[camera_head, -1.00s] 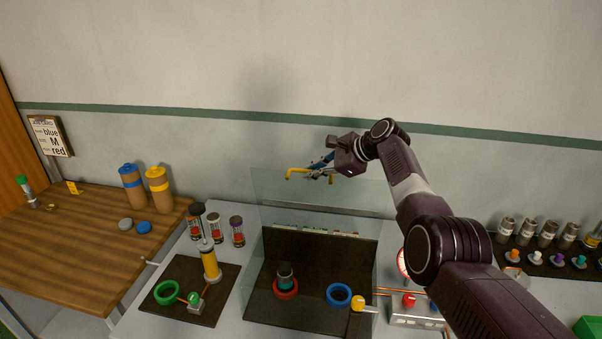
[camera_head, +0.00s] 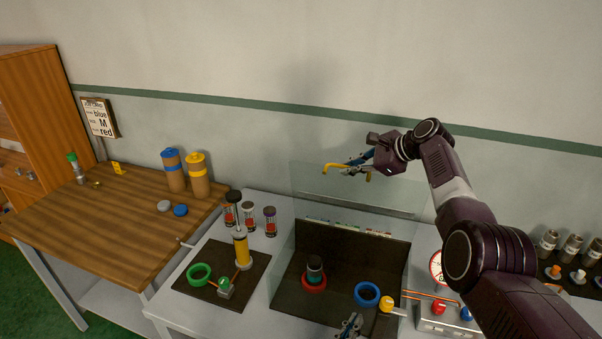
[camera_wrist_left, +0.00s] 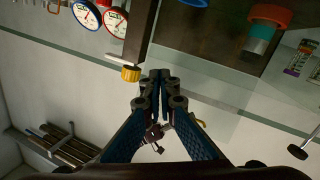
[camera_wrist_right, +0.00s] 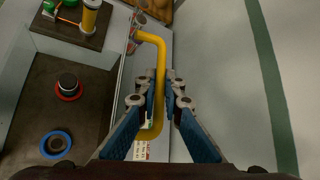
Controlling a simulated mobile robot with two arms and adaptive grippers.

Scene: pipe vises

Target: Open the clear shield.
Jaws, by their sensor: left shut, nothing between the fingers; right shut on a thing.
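The clear shield (camera_head: 310,195) stands raised over the dark vise bay, its upper edge high against the wall. Its yellow handle (camera_head: 337,166) is at the top; the bent yellow bar also shows in the right wrist view (camera_wrist_right: 262,45). My right gripper (camera_head: 358,168) is shut on this handle, with the bar between its fingers in the right wrist view (camera_wrist_right: 160,88). My left gripper (camera_head: 352,324) is low at the front of the bay, shut and empty. Its closed fingertips show in the left wrist view (camera_wrist_left: 159,82).
In the bay, a red ring (camera_head: 314,282) holds a dark cylinder, and a blue ring (camera_head: 367,293) lies to its right. A yellow knob (camera_head: 386,305) and a gauge (camera_head: 437,266) are further right. A yellow pump-like cylinder (camera_head: 241,251) stands left of the bay.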

